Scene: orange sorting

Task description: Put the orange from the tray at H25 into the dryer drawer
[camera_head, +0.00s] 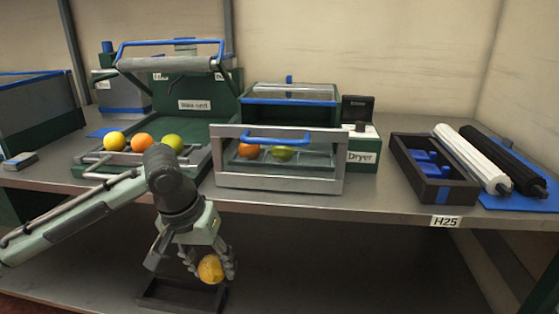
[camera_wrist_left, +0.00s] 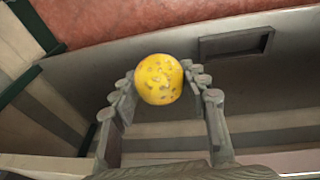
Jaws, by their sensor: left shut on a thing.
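My left gripper (camera_head: 208,272) is shut on a spotted yellow-orange fruit (camera_head: 210,268), in front of and below the upper shelf's front edge. The fruit also shows between the fingers in the left wrist view (camera_wrist_left: 158,80), with brown-grey patches on its skin. The dryer drawer (camera_head: 280,181) is pulled open, with a blue handle; an orange fruit (camera_head: 248,151) and a yellow-green fruit (camera_head: 282,154) show inside. The dark tray (camera_head: 437,188) above the H25 label (camera_head: 445,222) holds blue pieces and no visible orange. My right gripper is not in view.
The wash unit (camera_head: 195,106) stands left of the dryer, with a yellow, an orange and a green fruit in its front tray. White and black rollers (camera_head: 472,158) lie at the right. A dark tray (camera_head: 180,297) is on the lower level beneath my left gripper.

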